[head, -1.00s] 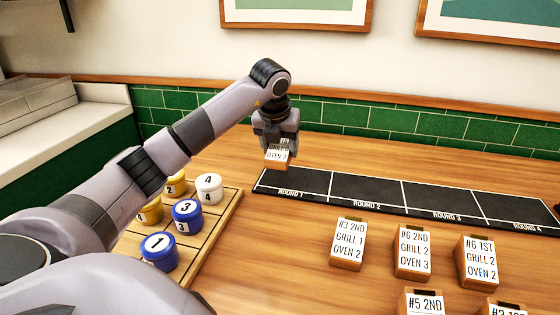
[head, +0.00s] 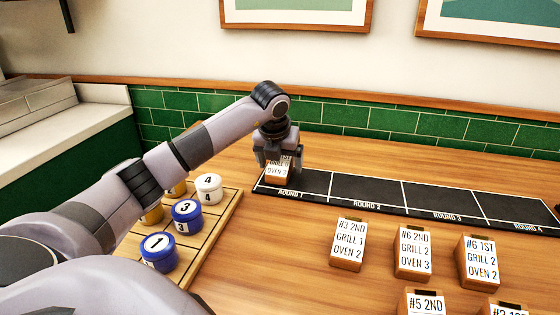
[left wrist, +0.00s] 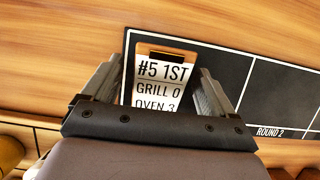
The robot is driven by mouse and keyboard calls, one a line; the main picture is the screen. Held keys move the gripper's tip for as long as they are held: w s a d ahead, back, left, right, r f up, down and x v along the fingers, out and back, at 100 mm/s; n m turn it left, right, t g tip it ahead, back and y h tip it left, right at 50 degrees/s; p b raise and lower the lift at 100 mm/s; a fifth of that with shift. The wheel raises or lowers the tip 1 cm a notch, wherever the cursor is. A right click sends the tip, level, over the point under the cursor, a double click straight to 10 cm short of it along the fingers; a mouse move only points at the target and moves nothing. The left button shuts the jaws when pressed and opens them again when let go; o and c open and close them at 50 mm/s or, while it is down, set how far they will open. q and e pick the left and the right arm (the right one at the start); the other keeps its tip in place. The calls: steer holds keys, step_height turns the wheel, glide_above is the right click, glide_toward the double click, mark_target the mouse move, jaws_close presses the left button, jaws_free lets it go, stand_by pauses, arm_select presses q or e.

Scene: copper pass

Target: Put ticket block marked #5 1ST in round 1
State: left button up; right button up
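The ticket block marked #5 1ST (left wrist: 163,75) also reads GRILL 0 and OVEN 3 in the left wrist view. In the head view the block (head: 277,173) stands at the left end of the black strip, in the ROUND 1 section (head: 312,182). My left gripper (head: 279,160) is over it with its fingers spread. In the left wrist view the fingers (left wrist: 163,88) are on either side of the block, with gaps between them and it. The block's lower part is hidden by the gripper. My right gripper is not in view.
ROUND 2 (head: 365,190), ROUND 3 (head: 436,198) and ROUND 4 (head: 515,210) are bare. Several other ticket blocks, including #3 2ND (head: 348,243), stand in front of the strip. A wooden board (head: 215,240) with blue, yellow and white numbered pots is at the left.

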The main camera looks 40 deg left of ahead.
arm_select(q)
steer(key=shift+r, duration=0.1)
steer(key=shift+r, duration=0.2)
steer(key=v, duration=1.1)
steer(key=shift+s+r+p, duration=0.2)
steer(key=shift+r+p, duration=0.1)
steer(key=shift+r, duration=0.05)
